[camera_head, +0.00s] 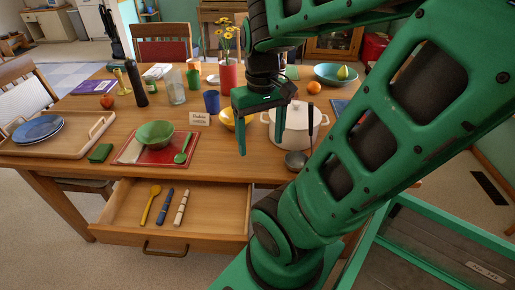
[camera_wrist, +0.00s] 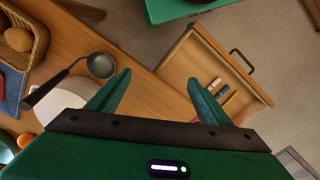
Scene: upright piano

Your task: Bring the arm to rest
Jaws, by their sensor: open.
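My gripper (camera_head: 261,133) hangs from my green arm above the front part of the wooden table, pointing down. Its two green fingers are apart with nothing between them. In the wrist view my gripper (camera_wrist: 157,95) is also open and empty. The left finger in the head view is near the yellow bowl (camera_head: 227,118), and the right one overlaps the white pot (camera_head: 312,127); I cannot tell the exact gap. The wrist view shows the open drawer (camera_wrist: 190,65) beyond the fingers. My arm hides the table's right side.
The drawer (camera_head: 120,211) stands open at the table's front, holding a yellow spoon (camera_head: 149,204) and two other slim items. A ladle (camera_wrist: 99,66) lies at the table edge by the pot. A green bowl (camera_head: 155,135) sits on a red tray. Floor left of the drawer is clear.

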